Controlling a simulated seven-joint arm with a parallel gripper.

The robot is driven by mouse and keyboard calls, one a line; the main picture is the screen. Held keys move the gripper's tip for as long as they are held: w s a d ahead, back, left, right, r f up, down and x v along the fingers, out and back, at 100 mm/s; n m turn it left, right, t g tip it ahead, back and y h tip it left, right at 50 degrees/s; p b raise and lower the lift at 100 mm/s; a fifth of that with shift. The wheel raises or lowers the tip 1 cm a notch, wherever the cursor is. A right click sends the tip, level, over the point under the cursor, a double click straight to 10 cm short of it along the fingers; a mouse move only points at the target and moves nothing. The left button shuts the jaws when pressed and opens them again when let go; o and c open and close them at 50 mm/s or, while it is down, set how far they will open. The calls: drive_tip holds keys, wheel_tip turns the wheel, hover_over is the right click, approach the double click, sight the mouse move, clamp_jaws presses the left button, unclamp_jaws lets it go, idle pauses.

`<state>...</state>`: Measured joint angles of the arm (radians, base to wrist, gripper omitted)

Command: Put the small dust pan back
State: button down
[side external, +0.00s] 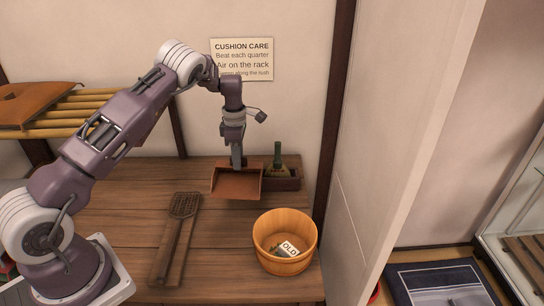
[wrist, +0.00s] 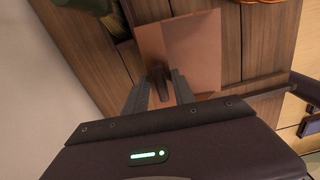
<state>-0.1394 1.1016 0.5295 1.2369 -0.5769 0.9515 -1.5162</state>
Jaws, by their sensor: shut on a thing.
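The small dust pan (side external: 237,183) is a reddish-brown tray with low sides. My gripper (side external: 238,164) points down and is shut on it near its back edge. In the wrist view the jaws of my gripper (wrist: 160,88) close around the pan's short dark handle, and the flat dust pan (wrist: 195,50) extends beyond them. I cannot tell whether the pan touches the table.
A wooden bucket (side external: 285,232) with a tag reading OLD is at the front right. A slatted beater (side external: 178,230) lies on the table at left. A white panel (side external: 380,150) rises to the right.

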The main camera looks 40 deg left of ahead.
sight(227, 171)
drive_tip(key=shift+n, duration=0.5)
drive_tip(key=a, duration=0.1)
drive_tip(key=s+a+f, duration=0.1)
drive_tip(key=a, duration=0.1)
drive_tip(key=a+f, duration=0.1)
drive_tip(key=shift+s+a+f, duration=0.15)
drive_tip(key=shift+s, duration=0.2)
drive_tip(key=shift+f, duration=3.65)
drive_tip(key=c, duration=0.9)
unclamp_jaws()
drive_tip(key=shift+c, duration=0.2)
